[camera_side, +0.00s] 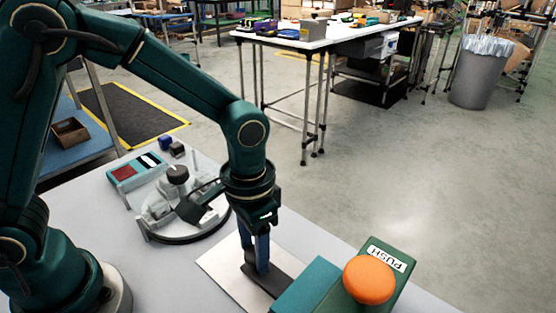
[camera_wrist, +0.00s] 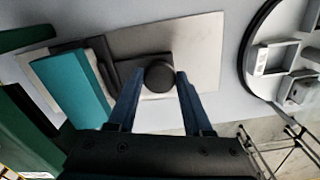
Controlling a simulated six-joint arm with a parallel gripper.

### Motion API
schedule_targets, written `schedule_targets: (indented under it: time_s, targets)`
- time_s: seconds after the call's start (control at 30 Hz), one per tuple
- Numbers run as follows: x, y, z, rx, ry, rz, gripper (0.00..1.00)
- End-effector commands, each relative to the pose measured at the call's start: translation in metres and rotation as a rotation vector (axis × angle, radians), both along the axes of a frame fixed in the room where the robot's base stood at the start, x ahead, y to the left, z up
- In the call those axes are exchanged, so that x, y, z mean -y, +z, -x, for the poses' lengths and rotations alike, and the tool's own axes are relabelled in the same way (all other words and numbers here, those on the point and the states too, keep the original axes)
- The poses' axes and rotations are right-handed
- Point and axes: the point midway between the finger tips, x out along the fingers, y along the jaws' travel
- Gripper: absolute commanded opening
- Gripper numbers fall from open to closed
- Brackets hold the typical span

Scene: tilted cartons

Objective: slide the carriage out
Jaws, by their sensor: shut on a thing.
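The carriage (camera_side: 284,284) is a dark grey slide on a pale plate (camera_side: 220,272), with one end beside a teal block (camera_side: 306,288). In the wrist view the carriage (camera_wrist: 127,68) bears a round dark knob (camera_wrist: 159,76), and part of it runs alongside the teal block (camera_wrist: 72,88). The fingers hide the knob in the side view.
A green box with an orange button (camera_side: 369,280) marked PUSH stands right of the teal block. A round fixture (camera_side: 185,215) sits behind my gripper to the left. A teal case with red and dark panels (camera_side: 137,174) lies farther back. Pale table is bare between them.

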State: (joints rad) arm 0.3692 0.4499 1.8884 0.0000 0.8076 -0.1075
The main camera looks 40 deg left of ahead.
Motion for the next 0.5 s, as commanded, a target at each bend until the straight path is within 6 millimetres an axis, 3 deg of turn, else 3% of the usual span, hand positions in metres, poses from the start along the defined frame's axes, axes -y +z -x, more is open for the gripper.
schedule_targets:
  time_s: [0.2,0.5]
  targets:
    - [-0.048,0.001,-0.002,0.009,0.011,0.002,0.00]
    - [-0.073,0.001,-0.001,0.010,0.000,0.001,0.00]
